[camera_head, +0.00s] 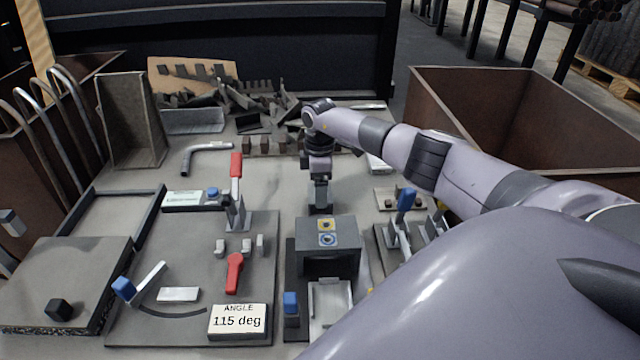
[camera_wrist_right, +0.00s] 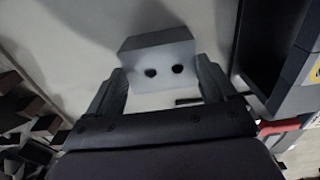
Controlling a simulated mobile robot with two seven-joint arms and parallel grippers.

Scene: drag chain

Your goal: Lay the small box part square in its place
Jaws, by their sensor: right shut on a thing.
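In the right wrist view, my right gripper (camera_wrist_right: 160,82) is shut on a small pale grey block with two dark holes (camera_wrist_right: 158,52), one finger at each side. The block sits between the fingertips, and its far end sticks out beyond them. In the head view I cannot make out the block, and whether it touches the table is unclear. My left gripper is not in view.
A board with a red-handled clamp (camera_head: 236,166) and an "ANGLE 115 deg" sign (camera_head: 238,321) lies left. A blue-handled clamp (camera_head: 404,202) stands right of the fixture. Scrap pieces (camera_head: 240,95) are heaped behind. A brown bin (camera_head: 500,120) stands at right.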

